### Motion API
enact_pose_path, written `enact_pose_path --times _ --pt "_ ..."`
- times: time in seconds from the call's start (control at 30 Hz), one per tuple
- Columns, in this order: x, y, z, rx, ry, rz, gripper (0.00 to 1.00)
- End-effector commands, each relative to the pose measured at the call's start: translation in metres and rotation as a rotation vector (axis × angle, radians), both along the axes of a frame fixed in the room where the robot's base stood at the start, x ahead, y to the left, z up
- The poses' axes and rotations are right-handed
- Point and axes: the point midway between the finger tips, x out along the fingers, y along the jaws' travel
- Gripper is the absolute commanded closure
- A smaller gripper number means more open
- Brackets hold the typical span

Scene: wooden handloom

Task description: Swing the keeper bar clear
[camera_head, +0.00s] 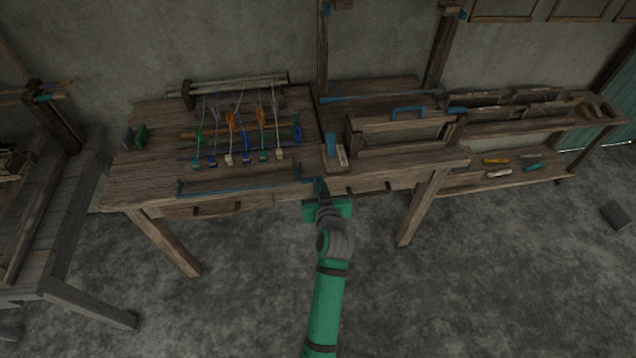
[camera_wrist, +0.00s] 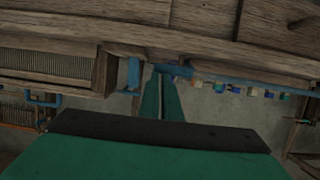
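A long thin blue bar (camera_head: 245,187), which looks like the keeper bar, runs along the front edge of the wooden loom table (camera_head: 150,180). Its right end is close to my gripper (camera_head: 320,188). In the wrist view the blue bar (camera_wrist: 235,78) runs from the fingertips towards the right. My gripper (camera_wrist: 161,85) has its two green fingers close together with a narrow gap. Their tips are at a blue fitting (camera_wrist: 177,70) at the end of the bar. I cannot tell whether they grip it. The exact contact is hidden.
Several coloured weights on cords (camera_head: 246,158) hang behind the bar on the table. An upright wooden frame (camera_head: 400,132) with a blue handle (camera_head: 408,111) stands to the right. The floor in front is clear.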

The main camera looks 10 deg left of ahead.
Motion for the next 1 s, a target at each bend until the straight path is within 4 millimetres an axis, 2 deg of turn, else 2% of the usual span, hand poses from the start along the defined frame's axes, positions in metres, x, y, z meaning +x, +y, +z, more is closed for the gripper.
enact_pose_path --times 0.03,0.53,0.77,1.0 --pt "-0.001 0.0 -0.022 -0.015 0.044 0.006 1.0" --pt "-0.002 0.005 -0.019 -0.012 0.043 0.011 1.0" --pt "-0.003 0.006 -0.002 -0.006 0.033 0.011 1.0" --pt "-0.005 0.004 0.03 -0.003 0.012 0.008 1.0"
